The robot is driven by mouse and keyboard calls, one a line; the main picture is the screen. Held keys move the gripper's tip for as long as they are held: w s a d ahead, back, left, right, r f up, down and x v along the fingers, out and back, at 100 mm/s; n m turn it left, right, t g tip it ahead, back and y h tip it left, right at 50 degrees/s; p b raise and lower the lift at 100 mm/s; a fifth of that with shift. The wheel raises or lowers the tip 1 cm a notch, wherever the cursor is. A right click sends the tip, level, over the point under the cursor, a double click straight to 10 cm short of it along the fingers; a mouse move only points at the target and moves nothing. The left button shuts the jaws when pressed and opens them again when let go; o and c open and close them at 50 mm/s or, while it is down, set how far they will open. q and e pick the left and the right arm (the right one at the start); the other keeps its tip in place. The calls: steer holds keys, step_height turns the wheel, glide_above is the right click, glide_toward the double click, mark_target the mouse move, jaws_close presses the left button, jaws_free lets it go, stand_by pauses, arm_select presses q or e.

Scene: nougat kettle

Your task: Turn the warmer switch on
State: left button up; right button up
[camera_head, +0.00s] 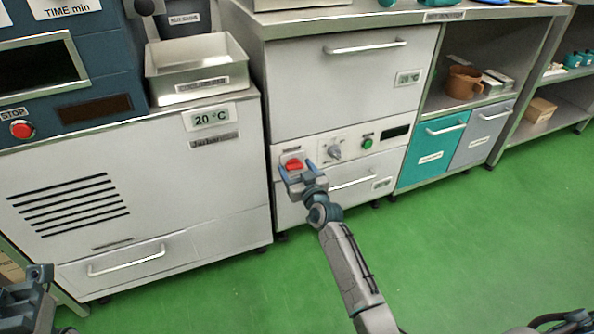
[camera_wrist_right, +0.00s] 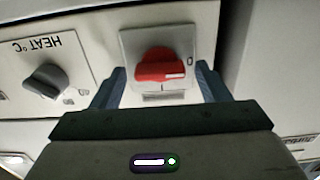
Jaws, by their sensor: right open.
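The warmer switch is a red rotary knob (camera_head: 293,163) on a pale square plate at the left of the warmer's control panel. In the right wrist view the red knob (camera_wrist_right: 160,67) lies crosswise, its white mark at the right end beside a "0". My right gripper (camera_head: 298,170) is open in front of the knob. In the wrist view its two fingers (camera_wrist_right: 162,88) stand left and right of the knob, with visible gaps; contact cannot be seen. My left gripper (camera_head: 38,282) is partly in view at the lower left, away from the panel; its jaw state is unclear.
A grey HEAT °C dial (camera_head: 334,150), a green button (camera_head: 367,143) and a dark display (camera_head: 396,132) sit right of the switch. Drawer handles (camera_head: 365,47) stick out above and below. A machine with a red stop button (camera_head: 22,129) stands left. The green floor (camera_head: 470,240) is clear.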

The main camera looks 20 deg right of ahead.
steer(key=c, duration=1)
steer(key=m+p, duration=0.1)
steer(key=m, duration=0.2)
steer(key=shift+d+m, duration=0.1)
steer(key=shift+m, duration=0.3)
steer(key=m, duration=0.4)
steer(key=shift+m+p, duration=0.3)
steer(key=shift+p, duration=0.05)
steer(key=m, duration=0.4)
steer(key=shift+d+f+m+p, duration=0.1)
steer(key=shift+m+p, duration=0.2)
steer(key=m, duration=0.4)
steer(key=shift+f+m, duration=0.15)
steer(key=shift+m, duration=0.15)
